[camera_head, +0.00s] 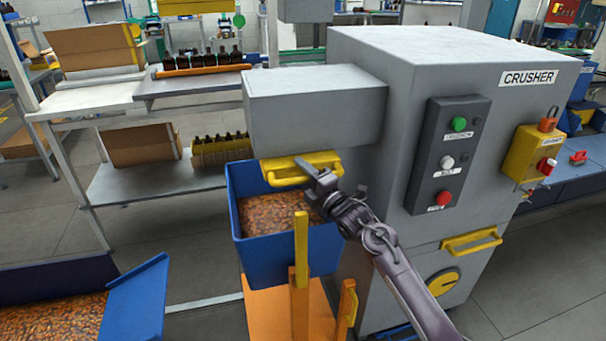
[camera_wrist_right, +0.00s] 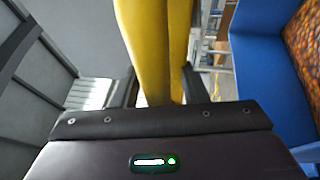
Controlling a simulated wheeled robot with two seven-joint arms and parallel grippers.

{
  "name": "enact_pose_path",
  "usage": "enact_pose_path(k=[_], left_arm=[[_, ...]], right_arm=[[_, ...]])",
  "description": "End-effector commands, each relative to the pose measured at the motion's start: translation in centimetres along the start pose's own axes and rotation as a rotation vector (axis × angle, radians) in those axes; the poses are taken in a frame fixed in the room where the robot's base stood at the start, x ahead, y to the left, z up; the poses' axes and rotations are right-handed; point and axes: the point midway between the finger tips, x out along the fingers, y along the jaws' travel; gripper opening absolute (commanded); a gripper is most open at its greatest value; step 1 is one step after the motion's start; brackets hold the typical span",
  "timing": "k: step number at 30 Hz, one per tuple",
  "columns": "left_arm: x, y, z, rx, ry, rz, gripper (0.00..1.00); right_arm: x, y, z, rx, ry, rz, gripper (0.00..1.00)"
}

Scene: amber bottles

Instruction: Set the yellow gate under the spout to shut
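The yellow gate (camera_head: 290,166) sits under the grey spout box (camera_head: 315,108) of the crusher, with its bar handle facing out over a blue bin. My right gripper (camera_head: 318,180) is at the right end of this handle. In the right wrist view, the yellow gate (camera_wrist_right: 155,45) runs down between my two dark fingertips (camera_wrist_right: 162,90). The fingers stand apart on either side of it, and a light gap shows on the left side. Whether a finger touches it is unclear. My left gripper is not in view.
The blue bin (camera_head: 240,215) holds amber pieces below the spout. A yellow post (camera_head: 301,240) rises in front of the bin. The crusher (camera_head: 420,65) has a button panel (camera_head: 447,153) to the right of my arm. Another blue bin (camera_head: 140,300) is at lower left.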

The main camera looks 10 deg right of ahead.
Motion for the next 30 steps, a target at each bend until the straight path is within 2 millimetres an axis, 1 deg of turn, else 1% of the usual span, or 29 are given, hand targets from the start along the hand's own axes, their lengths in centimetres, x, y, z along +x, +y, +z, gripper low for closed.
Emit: enact_pose_path(k=[5,8,11,15,18,21,24,30], left_arm=[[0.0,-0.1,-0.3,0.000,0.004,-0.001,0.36],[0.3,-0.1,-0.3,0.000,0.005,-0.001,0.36],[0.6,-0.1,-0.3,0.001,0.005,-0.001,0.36],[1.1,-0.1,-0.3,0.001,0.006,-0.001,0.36],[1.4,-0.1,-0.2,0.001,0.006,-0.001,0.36],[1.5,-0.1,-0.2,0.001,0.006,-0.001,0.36],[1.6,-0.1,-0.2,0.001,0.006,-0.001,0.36],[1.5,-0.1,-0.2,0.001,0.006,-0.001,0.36]], right_arm=[[-0.2,-0.2,-0.1,0.001,0.001,-0.003,0.40],[-1.0,-0.3,0.0,0.001,0.001,-0.004,0.40],[-2.5,-0.5,-0.1,-0.001,0.002,-0.005,0.40],[-4.9,-0.5,-0.1,-0.001,0.001,-0.005,0.40],[-6.3,-0.4,0.0,-0.001,0.000,-0.003,0.40],[-7.2,-0.2,0.0,-0.001,0.001,-0.002,0.40],[-7.7,-0.2,0.0,0.001,0.001,-0.002,0.40],[-7.7,-0.1,0.0,0.001,0.001,-0.001,0.40]])
